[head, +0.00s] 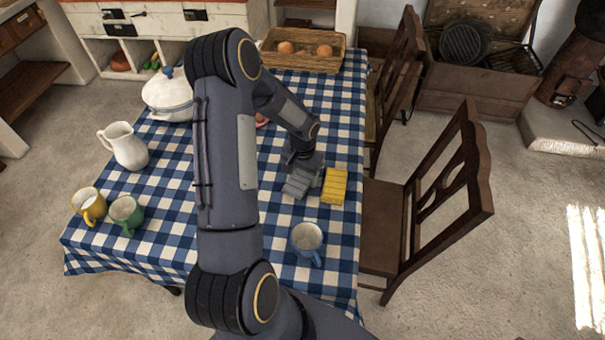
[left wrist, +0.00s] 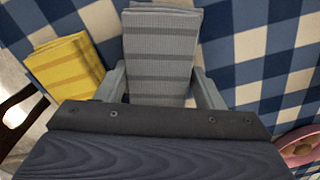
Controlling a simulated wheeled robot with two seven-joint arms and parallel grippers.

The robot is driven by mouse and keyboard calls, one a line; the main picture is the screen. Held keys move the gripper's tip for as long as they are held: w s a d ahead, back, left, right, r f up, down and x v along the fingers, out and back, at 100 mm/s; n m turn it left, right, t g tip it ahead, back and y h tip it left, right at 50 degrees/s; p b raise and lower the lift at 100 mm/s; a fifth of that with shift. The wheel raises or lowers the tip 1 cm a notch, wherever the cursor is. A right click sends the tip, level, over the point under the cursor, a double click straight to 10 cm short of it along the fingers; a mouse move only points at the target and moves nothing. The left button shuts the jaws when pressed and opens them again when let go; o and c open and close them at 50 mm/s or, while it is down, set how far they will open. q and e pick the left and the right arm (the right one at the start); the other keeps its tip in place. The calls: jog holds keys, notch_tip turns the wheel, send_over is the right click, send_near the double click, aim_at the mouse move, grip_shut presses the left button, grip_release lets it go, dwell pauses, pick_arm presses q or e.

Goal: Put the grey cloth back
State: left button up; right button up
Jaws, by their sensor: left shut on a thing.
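The grey cloth (head: 297,187) is folded, with darker stripes, and is at the right side of the checked table, just left of the yellow cloth (head: 334,186). My left gripper (head: 304,168) is shut on it from above. In the left wrist view the grey cloth (left wrist: 161,48) sits between the two fingers of my left gripper (left wrist: 161,88). The folded yellow cloth (left wrist: 66,64) lies beside it there. I cannot tell whether the grey cloth touches the table. My right gripper is not in view.
A blue mug (head: 306,240) stands nearer on the table. A white pitcher (head: 128,147), white tureen (head: 168,97), yellow mug (head: 89,205) and green mug (head: 127,212) stand left. A basket (head: 303,53) is at the far end. Chairs (head: 440,200) line the right side. A pink round thing (left wrist: 300,147) lies nearby.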

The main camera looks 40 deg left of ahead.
pick_arm(q)
jog(key=shift+f, duration=0.15)
jog(key=shift+f, duration=0.1)
jog(key=shift+f+b, duration=0.15)
jog(key=shift+b, duration=0.15)
jog(key=o, duration=0.9)
jog(key=shift+o, duration=0.2)
jog(key=shift+r, duration=0.2)
